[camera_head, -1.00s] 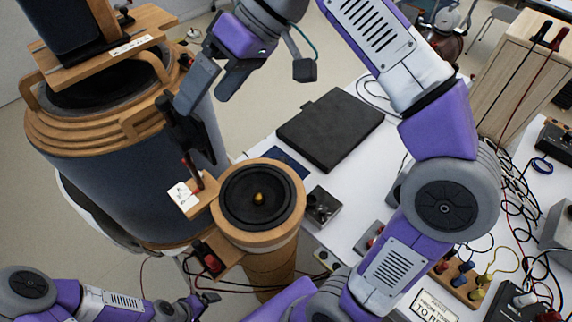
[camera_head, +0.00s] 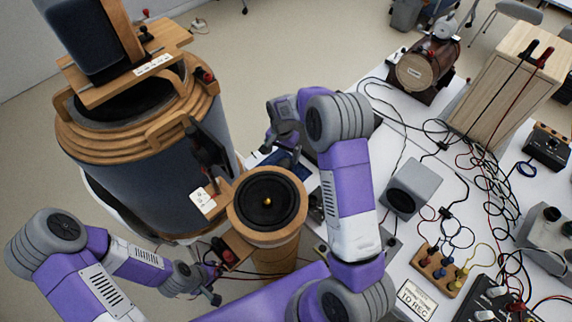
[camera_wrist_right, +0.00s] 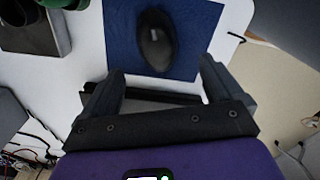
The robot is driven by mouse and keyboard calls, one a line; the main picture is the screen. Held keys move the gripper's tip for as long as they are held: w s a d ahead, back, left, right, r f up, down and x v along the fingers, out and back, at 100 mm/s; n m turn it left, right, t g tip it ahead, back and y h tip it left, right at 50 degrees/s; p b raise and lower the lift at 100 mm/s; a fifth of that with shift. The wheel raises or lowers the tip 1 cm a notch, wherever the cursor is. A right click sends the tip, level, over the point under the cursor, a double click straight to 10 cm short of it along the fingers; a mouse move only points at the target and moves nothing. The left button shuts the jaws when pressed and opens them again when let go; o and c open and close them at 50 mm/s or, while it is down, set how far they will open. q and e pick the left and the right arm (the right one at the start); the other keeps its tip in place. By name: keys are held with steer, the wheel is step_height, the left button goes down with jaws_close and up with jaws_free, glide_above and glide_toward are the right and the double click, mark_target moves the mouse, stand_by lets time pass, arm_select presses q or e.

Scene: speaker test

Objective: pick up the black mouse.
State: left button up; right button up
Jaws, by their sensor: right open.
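The black mouse (camera_wrist_right: 155,45) lies on a dark blue mat (camera_wrist_right: 190,65) near the table's edge in the right wrist view. My right gripper (camera_wrist_right: 162,85) is open and empty, its two fingers pointing toward the mouse and a little short of it in that view. In the head view the right gripper (camera_head: 284,150) is over the blue mat (camera_head: 294,170), and I cannot make out the mouse there. My left gripper (camera_head: 212,290) is low at the left, far from the mat; its jaws are too small to read.
A round wooden-topped speaker (camera_head: 266,200) stands close to the mat, with a large dark drum speaker (camera_head: 160,185) to its left. A grey box (camera_head: 412,187), a terminal block (camera_head: 440,270) and tangled cables lie on the white table at the right.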

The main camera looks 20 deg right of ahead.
mark_target(285, 162)
steer(key=f, duration=0.2)
steer(key=f+b, duration=0.1)
steer(key=f, duration=0.2)
steer(key=d+f, duration=0.1)
steer(key=f, duration=0.1)
steer(key=shift+w+f+b, duration=0.2)
steer(key=shift+w+b, duration=0.05)
steer(key=shift+b, duration=0.1)
steer(key=shift+r, duration=0.1)
steer(key=c, duration=1.2)
